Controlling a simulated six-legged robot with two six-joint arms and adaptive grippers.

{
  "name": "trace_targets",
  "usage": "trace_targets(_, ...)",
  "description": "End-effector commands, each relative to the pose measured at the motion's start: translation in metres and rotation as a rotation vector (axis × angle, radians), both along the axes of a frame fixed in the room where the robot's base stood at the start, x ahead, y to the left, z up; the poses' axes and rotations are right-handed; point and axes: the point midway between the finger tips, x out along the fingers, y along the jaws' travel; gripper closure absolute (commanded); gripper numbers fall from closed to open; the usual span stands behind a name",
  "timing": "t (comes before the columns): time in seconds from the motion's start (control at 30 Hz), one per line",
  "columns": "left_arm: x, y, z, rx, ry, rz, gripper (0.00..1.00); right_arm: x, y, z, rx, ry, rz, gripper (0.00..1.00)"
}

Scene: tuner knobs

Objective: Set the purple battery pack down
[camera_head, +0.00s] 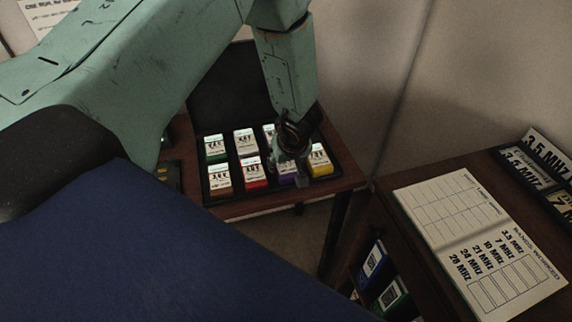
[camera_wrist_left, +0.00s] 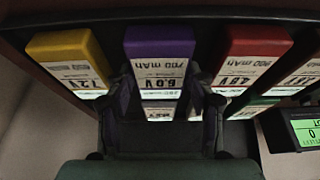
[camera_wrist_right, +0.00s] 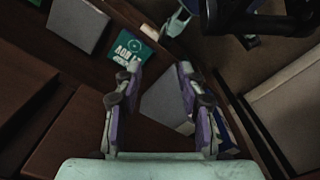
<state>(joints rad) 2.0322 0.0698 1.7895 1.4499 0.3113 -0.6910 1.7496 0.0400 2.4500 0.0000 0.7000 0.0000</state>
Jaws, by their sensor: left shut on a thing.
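The purple battery pack (camera_wrist_left: 158,42) is labelled 6.0 V, 700 mAh in the left wrist view. My left gripper (camera_wrist_left: 158,88) is shut on it, one finger on each side. The pack is in the front row of the black tray (camera_head: 327,181), between the yellow pack (camera_head: 319,158) and the red pack (camera_head: 252,174). In the head view the gripper covers most of the purple pack (camera_head: 285,178). Whether its base touches the tray floor is hidden. My right gripper (camera_wrist_right: 159,72) is open in the right wrist view, its fingers apart with nothing held between them.
Brown (camera_head: 219,181), green (camera_head: 215,147) and white (camera_head: 245,142) packs share the tray, close beside my gripper. A black lid stands behind. A meter with a green display (camera_wrist_left: 308,131) is nearby. An open logbook (camera_head: 478,235) lies on the right desk.

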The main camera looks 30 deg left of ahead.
Motion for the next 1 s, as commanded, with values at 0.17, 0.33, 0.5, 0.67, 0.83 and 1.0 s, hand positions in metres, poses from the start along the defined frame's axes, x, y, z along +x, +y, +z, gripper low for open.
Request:
trace_targets(0.17, 0.001, 0.000, 0.003, 0.001, -0.004, 0.000, 0.84, 0.000, 0.000, 0.002, 0.000, 0.000, 0.000, 0.60)
trace_targets(0.33, 0.001, 0.000, 0.001, 0.001, -0.002, 0.001, 0.39, 0.000, 0.000, 0.001, 0.000, -0.001, 0.000, 0.60)
trace_targets(0.5, 0.001, 0.000, 0.001, 0.001, -0.002, 0.001, 0.25, 0.000, 0.000, 0.001, 0.000, 0.000, 0.000, 0.60)
trace_targets(0.67, 0.001, 0.000, 0.001, 0.001, -0.002, 0.001, 0.23, 0.000, 0.000, 0.001, 0.000, 0.000, 0.000, 0.60)
trace_targets(0.83, 0.001, 0.000, 0.002, 0.000, -0.003, 0.000, 0.23, 0.000, 0.000, 0.002, 0.000, -0.001, 0.000, 0.60)
trace_targets(1.0, -0.002, -0.004, 0.019, 0.000, -0.004, -0.001, 0.23, 0.000, 0.000, 0.008, 0.000, -0.001, 0.000, 0.60)
